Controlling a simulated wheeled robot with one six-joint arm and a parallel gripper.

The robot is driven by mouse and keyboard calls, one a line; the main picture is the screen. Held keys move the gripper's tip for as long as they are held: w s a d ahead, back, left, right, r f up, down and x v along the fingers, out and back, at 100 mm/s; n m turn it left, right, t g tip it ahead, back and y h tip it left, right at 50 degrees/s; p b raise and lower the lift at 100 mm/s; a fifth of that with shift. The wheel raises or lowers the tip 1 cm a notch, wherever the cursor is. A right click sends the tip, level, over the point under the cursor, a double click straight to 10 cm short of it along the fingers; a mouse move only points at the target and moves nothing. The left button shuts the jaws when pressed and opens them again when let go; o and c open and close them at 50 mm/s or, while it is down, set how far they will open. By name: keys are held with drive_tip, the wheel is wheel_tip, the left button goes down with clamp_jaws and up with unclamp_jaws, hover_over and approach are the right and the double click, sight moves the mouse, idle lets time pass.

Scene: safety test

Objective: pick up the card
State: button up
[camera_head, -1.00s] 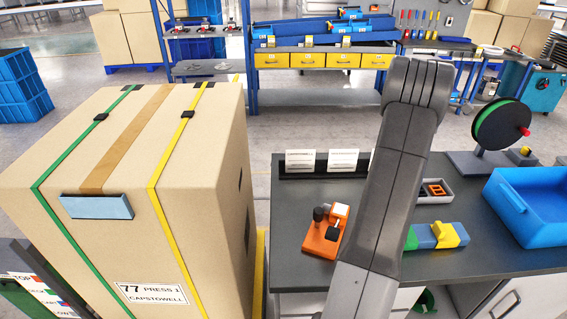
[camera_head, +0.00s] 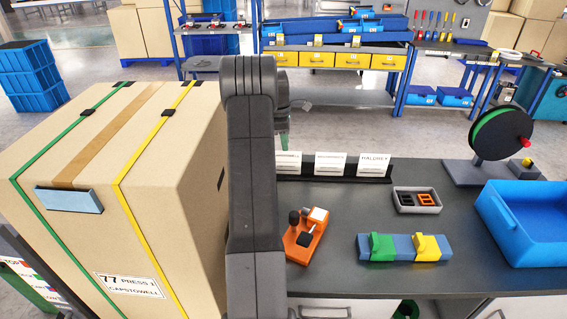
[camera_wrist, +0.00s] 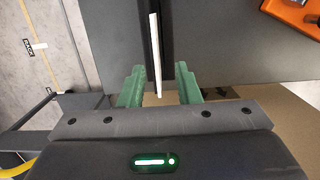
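Three white cards stand upright in a black holder (camera_head: 383,180) along the far edge of the dark bench. The right card (camera_head: 374,163) reads HALDREY, the middle card (camera_head: 331,164) has print too small to read, and the left card (camera_head: 290,163) is partly hidden by my arm. In the wrist view a white card (camera_wrist: 156,45) shows edge-on in the black holder. My gripper (camera_wrist: 160,82) is open, its green fingers apart on either side of the holder's line. In the head view, only a green bit of it shows beside my arm.
A large strapped carton (camera_head: 90,150) stands close on the left. On the bench are an orange device (camera_head: 303,240), a block with green and yellow pieces (camera_head: 403,248), a small grey tray (camera_head: 398,206), a reel (camera_head: 500,133) and a blue bin (camera_head: 510,222).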

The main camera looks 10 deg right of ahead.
sight(286, 163)
drive_tip(key=shift+w+d+f+p, duration=0.15)
drive_tip(key=shift+f+p, duration=0.25)
drive_tip(key=shift+f, duration=1.05)
drive_tip(key=shift+w+d+f+p, duration=0.15)
drive_tip(key=shift+f+p, duration=0.25)
drive_tip(key=shift+f, duration=1)
drive_tip(key=shift+s, duration=0.1)
clamp_jaws()
